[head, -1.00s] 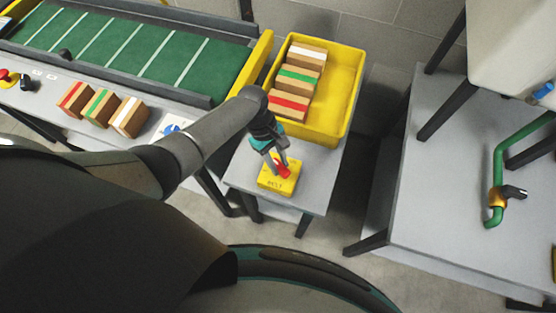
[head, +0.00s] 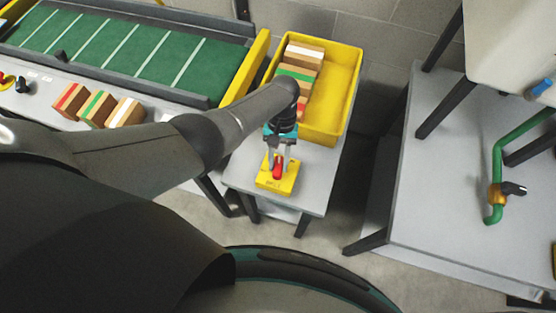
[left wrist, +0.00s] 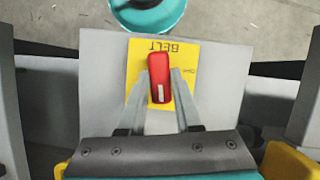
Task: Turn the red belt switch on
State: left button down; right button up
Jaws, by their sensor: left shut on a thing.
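The red belt switch handle (head: 277,171) sits on a yellow plate (head: 268,184) marked BELT, on a small grey table. My left gripper (head: 278,165) reaches down over it and is shut on the red handle, one finger on each side. In the left wrist view the red handle (left wrist: 158,90) lies lengthwise between the fingers of the left gripper (left wrist: 160,78), and the yellow plate (left wrist: 205,60) shows beneath. A small mark beside the handle is too small to read. My right gripper is not in view.
A yellow bin (head: 340,110) with several striped boxes stands behind the switch on the same table. A green conveyor belt (head: 130,52) runs at the left, with three boxes (head: 98,106) on its front ledge. A grey table (head: 430,200) with a green pipe (head: 497,160) stands at the right.

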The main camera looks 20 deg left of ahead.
pick_arm(q)
jog(key=shift+d+m+y, duration=0.1)
jog(key=shift+m+y, duration=0.4)
jog(key=shift+m, duration=0.6)
jog(key=c, duration=0.6)
grip_release()
jog(key=shift+r, duration=0.1)
jog(key=p+v, duration=0.3)
jog(key=v, duration=1.2)
